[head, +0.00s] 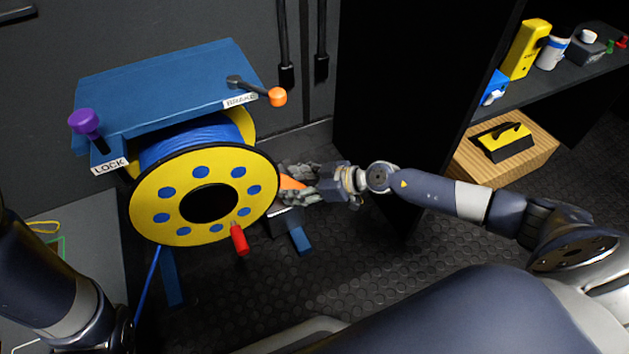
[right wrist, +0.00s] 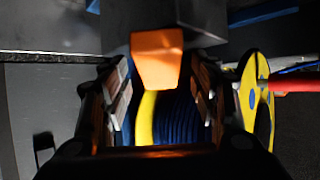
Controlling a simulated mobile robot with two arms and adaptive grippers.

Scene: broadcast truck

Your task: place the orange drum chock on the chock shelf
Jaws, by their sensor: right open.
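The orange drum chock (head: 291,183) is at the right side of the yellow-rimmed cable drum (head: 176,222), low beside its rim. In the right wrist view the chock (right wrist: 157,60) shows as an orange block ahead, between the two fingers. My right gripper (head: 300,184) reaches in from the right and its fingers hide part of the chock. It is open, with one finger on each side of the chock (right wrist: 160,95). My left arm shows at the lower left, but its gripper is out of view. I cannot tell for certain which surface is the chock shelf.
The drum hangs under a blue frame (head: 170,85) with a purple lock knob (head: 84,121) and an orange brake knob (head: 277,96). A red handle (head: 239,240) sticks out of the drum. A dark shelf (head: 505,97) at right holds several items above a wooden block (head: 535,152). The ribbed floor is clear.

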